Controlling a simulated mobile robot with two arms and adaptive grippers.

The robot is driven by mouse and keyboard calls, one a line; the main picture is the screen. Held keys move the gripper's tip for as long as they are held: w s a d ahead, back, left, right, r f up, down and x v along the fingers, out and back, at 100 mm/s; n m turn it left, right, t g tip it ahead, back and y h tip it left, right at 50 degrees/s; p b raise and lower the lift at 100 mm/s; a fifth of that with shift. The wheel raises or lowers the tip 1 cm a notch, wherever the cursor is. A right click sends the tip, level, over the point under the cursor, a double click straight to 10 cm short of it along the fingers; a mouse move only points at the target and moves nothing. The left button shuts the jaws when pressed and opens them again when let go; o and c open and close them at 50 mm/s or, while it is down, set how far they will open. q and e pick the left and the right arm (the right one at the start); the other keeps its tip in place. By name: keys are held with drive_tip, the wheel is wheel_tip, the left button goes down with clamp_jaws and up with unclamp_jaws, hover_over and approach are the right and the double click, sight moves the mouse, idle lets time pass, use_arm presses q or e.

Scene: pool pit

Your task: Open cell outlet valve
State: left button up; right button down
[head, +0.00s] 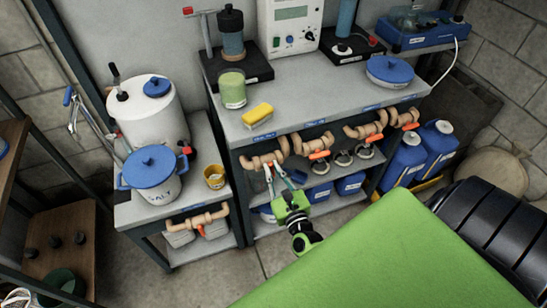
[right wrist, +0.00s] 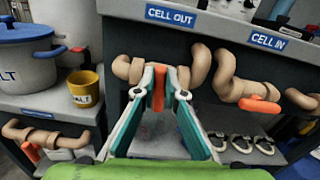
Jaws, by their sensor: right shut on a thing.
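The cell outlet valve is a tan pipe loop (right wrist: 193,68) with an orange lever (right wrist: 158,88), under the "CELL OUT" label (right wrist: 171,16) on the bench front. The lever points down, across the pipe, in the right wrist view. My right gripper (right wrist: 159,82) is shut on this lever, with a finger on each side of it. In the head view the right gripper (head: 271,169) reaches up to the same pipe loop (head: 266,159), and its fingers mostly hide the lever. My left gripper is not in view.
The "CELL IN" valve's orange lever (right wrist: 260,104) is close on the right. More piped valves (head: 366,129) follow along the bench front (head: 330,112). A lower shelf holds rings and blue containers (head: 350,183). A blue pot (head: 152,170) and yellow cup (head: 214,177) stand left.

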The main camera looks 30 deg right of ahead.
drive_tip(key=n, duration=0.5)
drive_tip(key=a+f+n, duration=0.1)
drive_tip(key=n, duration=0.5)
drive_tip(key=f+n, duration=0.1)
drive_tip(key=n, duration=0.4)
drive_tip(key=shift+w+a+b, duration=0.1)
drive_tip(key=shift+a+b, duration=0.2)
drive_tip(key=shift+b, duration=0.05)
drive_tip(key=shift+f+n, duration=0.1)
drive_tip(key=shift+n, duration=0.3)
drive_tip(key=c, duration=2.1)
unclamp_jaws()
drive_tip(key=v, duration=1.2)
drive_tip(key=shift+d, duration=0.1)
